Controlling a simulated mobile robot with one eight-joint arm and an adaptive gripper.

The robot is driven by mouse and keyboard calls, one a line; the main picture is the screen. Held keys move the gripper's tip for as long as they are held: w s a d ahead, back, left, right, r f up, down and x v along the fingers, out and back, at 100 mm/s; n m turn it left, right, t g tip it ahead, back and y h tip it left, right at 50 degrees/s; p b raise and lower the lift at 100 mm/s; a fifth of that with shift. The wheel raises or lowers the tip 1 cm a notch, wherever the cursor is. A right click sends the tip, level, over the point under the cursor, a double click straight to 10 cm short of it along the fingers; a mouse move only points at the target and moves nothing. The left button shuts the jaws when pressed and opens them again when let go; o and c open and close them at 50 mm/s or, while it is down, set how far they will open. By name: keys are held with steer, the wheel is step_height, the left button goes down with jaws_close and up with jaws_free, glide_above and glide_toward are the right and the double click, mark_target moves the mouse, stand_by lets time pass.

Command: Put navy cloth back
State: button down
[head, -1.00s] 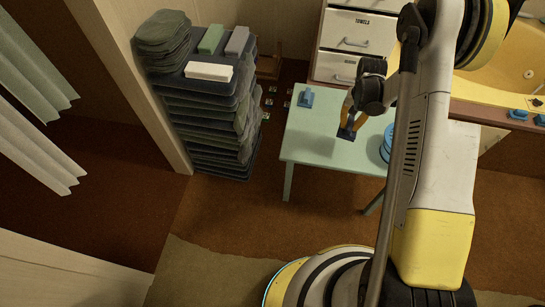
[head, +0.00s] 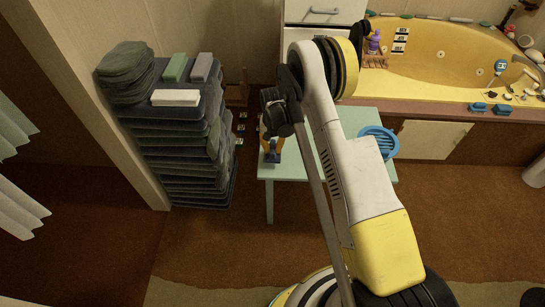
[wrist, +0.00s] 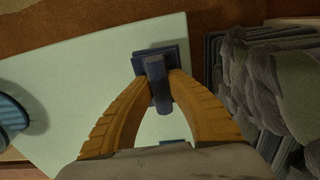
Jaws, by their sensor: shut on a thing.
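My gripper (head: 271,149) is shut on a small navy piece (head: 273,156), which I take to be the navy cloth. In the wrist view the piece (wrist: 158,82) has a flat square part and a raised narrow part between the fingertips (wrist: 160,84). It is over the pale green table (head: 300,168), near the table's edge on the stack side. Whether it touches the top is unclear. A tall stack of dark folded cloths (head: 185,150) stands left of the table. In the wrist view the stack (wrist: 255,85) is to the right.
A blue round slatted basket (head: 378,142) sits on the table's right side. Another blue thing (wrist: 176,143) is partly hidden below my gripper. A white block (head: 176,98), a green block (head: 176,68) and a grey block (head: 201,67) top the stack. The yellow tub (head: 440,50) is behind right.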

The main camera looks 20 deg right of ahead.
step_height(320, 180, down, 4)
steer(key=shift+r+b, duration=0.1)
steer(key=shift+b, duration=0.9)
steer(key=c, duration=1.4)
jaws_free()
